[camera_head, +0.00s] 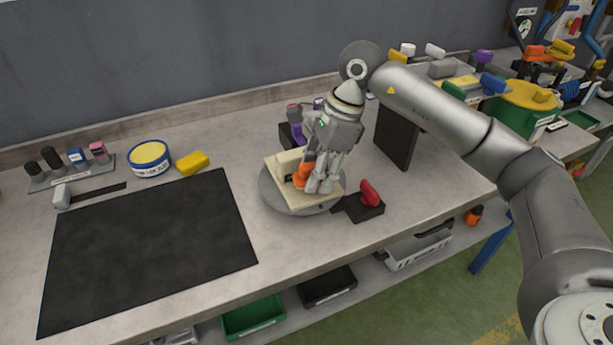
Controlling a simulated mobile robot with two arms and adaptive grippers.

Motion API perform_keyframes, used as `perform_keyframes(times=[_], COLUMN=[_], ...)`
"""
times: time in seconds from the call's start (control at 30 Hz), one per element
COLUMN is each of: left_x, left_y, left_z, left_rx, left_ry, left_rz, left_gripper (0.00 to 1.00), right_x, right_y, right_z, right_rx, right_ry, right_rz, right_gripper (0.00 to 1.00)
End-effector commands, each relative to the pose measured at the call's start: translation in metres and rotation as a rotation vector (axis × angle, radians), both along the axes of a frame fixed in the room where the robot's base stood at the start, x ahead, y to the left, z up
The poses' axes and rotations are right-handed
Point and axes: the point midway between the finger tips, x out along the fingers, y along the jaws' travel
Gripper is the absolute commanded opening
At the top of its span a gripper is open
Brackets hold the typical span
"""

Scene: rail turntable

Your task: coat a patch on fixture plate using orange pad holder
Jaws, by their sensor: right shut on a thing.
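The fixture plate (278,160) is a cream-coloured block lying on a round grey turntable (284,203) near the middle of the bench. My right gripper (312,182) reaches down over the plate and is shut on the orange pad holder (301,174). The holder is low at the plate's top, partly hidden by my fingers; I cannot tell whether its pad touches the surface. The patch on the plate is not clearly visible. My left gripper is out of view.
A black mat (150,245) covers the bench's left part. A yellow-lidded tin (150,160) and a yellow block (193,162) stand behind it. A red-handled tool (369,194) sits right of the turntable, and a dark upright panel (396,138) stands behind that.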

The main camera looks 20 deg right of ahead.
Motion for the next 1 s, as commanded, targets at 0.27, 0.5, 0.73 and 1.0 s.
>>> perform_keyframes(times=[0.27,0.5,0.73,1.0], left_x=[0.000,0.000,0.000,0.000], left_y=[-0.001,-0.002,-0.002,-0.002], left_z=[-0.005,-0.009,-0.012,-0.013], left_rx=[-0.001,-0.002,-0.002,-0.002], left_ry=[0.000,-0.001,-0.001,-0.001], left_rz=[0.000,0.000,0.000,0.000], left_gripper=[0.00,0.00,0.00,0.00], right_x=[0.004,0.005,0.005,0.005], right_y=[-0.020,-0.036,-0.054,-0.051], right_z=[0.000,-0.001,-0.001,-0.001], right_rx=[-0.006,-0.005,-0.005,-0.005], right_ry=[-0.008,-0.009,-0.009,-0.009], right_rz=[-0.018,-0.020,-0.018,-0.012], right_gripper=[0.00,0.00,0.00,0.00])
